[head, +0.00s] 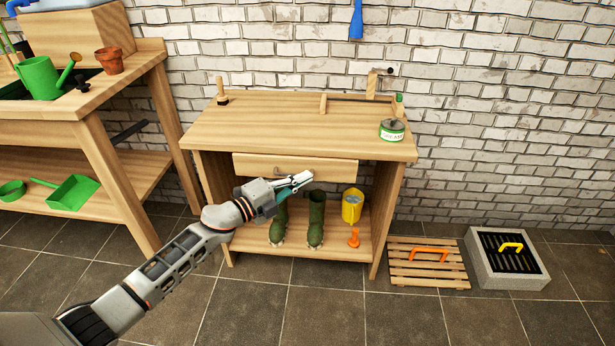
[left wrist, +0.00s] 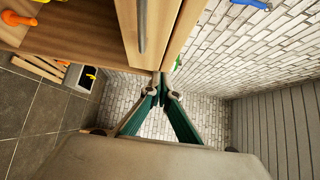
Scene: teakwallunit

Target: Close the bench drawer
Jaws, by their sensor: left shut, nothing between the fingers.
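The wooden bench (head: 270,130) stands against the brick wall in the head view. Its drawer (head: 258,166) is under the top, with a grey bar handle on its front. The drawer front looks slightly proud of the bench; how far out it stands is hard to tell. My left gripper (head: 306,179) is in front of the drawer's lower right part, its fingers shut and empty. In the left wrist view, the drawer front (left wrist: 160,35) and handle (left wrist: 142,28) are just beyond the teal fingertips (left wrist: 161,84). Contact cannot be told. My right gripper is not in view.
A labelled tin (head: 392,130) sits on the top. A potting table (head: 120,100) is at left. A slatted board (head: 428,270) and a grate (head: 505,268) lie at right. The floor in front is clear.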

